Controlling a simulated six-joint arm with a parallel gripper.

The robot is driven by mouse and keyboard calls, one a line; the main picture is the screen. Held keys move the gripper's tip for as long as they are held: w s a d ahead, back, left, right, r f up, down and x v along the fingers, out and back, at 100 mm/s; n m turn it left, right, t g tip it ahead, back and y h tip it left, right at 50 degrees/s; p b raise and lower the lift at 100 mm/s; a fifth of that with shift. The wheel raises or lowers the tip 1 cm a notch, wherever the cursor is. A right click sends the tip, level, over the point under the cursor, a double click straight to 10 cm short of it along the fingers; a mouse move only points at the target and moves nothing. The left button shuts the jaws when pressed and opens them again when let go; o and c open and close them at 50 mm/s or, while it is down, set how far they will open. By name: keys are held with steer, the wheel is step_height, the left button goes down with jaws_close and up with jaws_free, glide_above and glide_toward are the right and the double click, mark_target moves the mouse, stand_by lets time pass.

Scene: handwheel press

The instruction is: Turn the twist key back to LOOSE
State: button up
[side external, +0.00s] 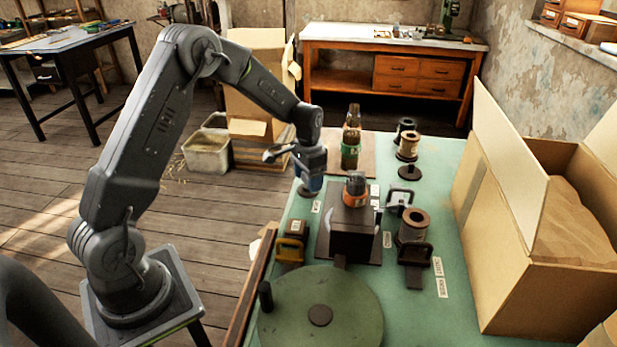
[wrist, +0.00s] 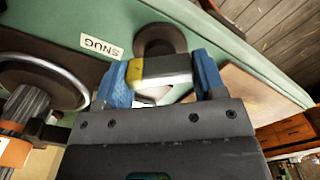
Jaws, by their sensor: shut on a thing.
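My gripper (wrist: 163,82) has its blue fingers closed on a short grey bar with a yellow end, which I take for the twist key (wrist: 167,66). A round dark base (wrist: 158,38) shows just beyond the bar. In the side external view my gripper (side external: 310,186) points down at the left edge of the green table, over a dark round base (side external: 311,194); the key itself is hidden there. A white label reading SNUG (wrist: 101,47) lies beside the base in the wrist view. I see no readable LOOSE label.
A dark block (side external: 352,236) topped by an orange collar and ribbed knob (side external: 356,187) stands close right of my gripper. A green handwheel (side external: 320,290) lies in front. A bottle (side external: 351,145), spools (side external: 408,146) and a large open carton (side external: 540,280) stand behind and right.

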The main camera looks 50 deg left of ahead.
steer(key=n, duration=1.4)
steer(key=shift+n, duration=0.4)
steer(key=n, duration=0.3)
steer(key=shift+n, duration=0.3)
steer(key=n, duration=0.3)
steer(key=shift+n, duration=0.3)
steer(key=n, duration=0.6)
steer(key=o, duration=0.9)
